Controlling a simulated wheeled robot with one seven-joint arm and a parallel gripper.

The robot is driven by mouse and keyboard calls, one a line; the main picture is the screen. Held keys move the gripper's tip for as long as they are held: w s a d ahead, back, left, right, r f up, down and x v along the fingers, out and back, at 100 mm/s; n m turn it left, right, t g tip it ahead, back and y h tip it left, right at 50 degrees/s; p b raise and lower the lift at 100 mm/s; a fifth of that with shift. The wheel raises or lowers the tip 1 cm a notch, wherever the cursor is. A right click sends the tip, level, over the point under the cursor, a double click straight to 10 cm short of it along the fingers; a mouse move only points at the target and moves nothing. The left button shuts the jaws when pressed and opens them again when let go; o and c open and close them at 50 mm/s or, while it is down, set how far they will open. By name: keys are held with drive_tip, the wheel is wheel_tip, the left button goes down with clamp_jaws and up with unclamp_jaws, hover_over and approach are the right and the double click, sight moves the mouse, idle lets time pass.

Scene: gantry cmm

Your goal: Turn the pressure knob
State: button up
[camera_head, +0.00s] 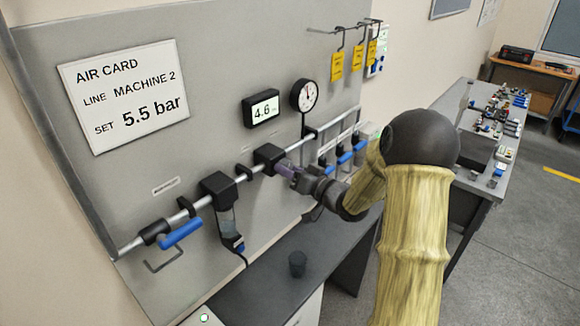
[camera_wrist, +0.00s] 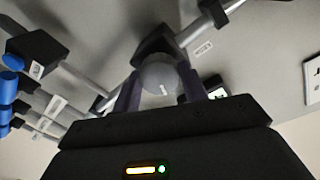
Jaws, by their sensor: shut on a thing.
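The pressure knob is a round, pale grey knob with a white mark, in the middle of the wrist view (camera_wrist: 160,76). It sits on a dark regulator body, which in the head view (camera_head: 268,157) is fixed on the grey pipe. My gripper (camera_wrist: 160,88) is shut on the knob, with one purple-grey finger on each side. In the head view my gripper (camera_head: 288,171) hides most of the knob. The digital display (camera_head: 264,109) above reads 4.6. The card (camera_head: 124,95) reads "SET 5.5 bar" and "MACHINE 2".
A round dial gauge (camera_head: 304,95) is right of the display. A filter bowl (camera_head: 226,222) and a blue lever (camera_head: 181,233) are to the left on the pipe. Several blue-handled valves (camera_head: 344,158) stand close right of my gripper. A dark cup (camera_head: 298,263) stands on the bench below.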

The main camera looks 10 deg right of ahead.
drive_tip(key=shift+d+r+m+g+p, duration=0.1)
drive_tip(key=shift+m+g+p, duration=0.05)
drive_tip(key=shift+m+p, duration=1.6)
drive_tip(key=shift+r+m+g+p, duration=0.15)
drive_tip(key=shift+m+p, duration=1.1)
drive_tip(key=shift+m, duration=0.9)
drive_tip(key=shift+f, duration=0.15)
drive_tip(key=o, duration=1)
drive_tip(key=f+b+v, duration=0.1)
drive_tip(key=b+v, duration=0.5)
drive_tip(key=v, duration=1.1)
drive_tip(key=shift+d+r, duration=0.2)
drive_tip(key=shift+r, duration=0.15)
